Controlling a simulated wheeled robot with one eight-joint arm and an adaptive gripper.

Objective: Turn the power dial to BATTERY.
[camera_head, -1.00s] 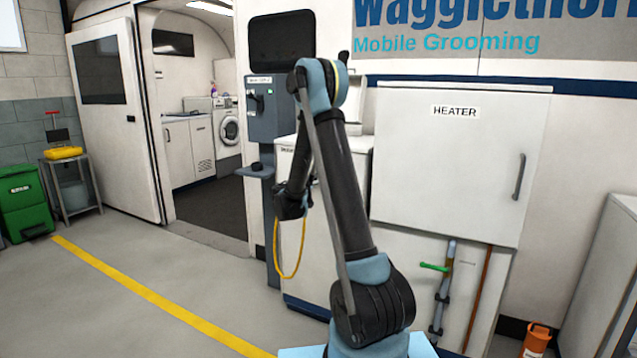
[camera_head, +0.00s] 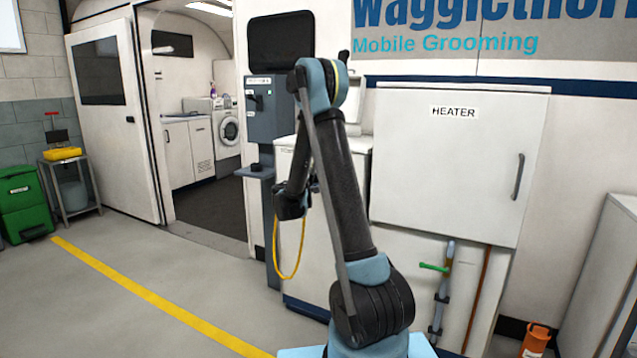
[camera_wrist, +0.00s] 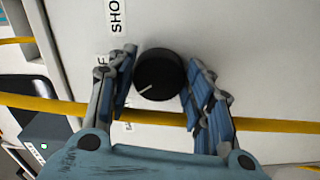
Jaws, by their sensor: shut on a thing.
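The power dial (camera_wrist: 158,72) is a round black knob on a white panel, between my gripper's fingers in the wrist view. My gripper (camera_wrist: 161,62) is shut on it, with one finger at each side. A white pointer line on the dial faces the lower left of that view. A label reading "SHO" (camera_wrist: 117,15) is cut off at the top. A label ending in "F" (camera_wrist: 114,57) is partly behind the left finger. A third label (camera_wrist: 128,127) below is mostly hidden and unreadable. In the head view my gripper (camera_head: 290,207) is beside the white cabinet, and the dial is hidden.
A yellow cable (camera_head: 293,272) hangs below my gripper and crosses the wrist view behind the fingers. A grey-blue pillar (camera_head: 270,122) with a small shelf (camera_head: 254,171) stands left of the arm. A heater cabinet (camera_head: 455,165) is at right.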

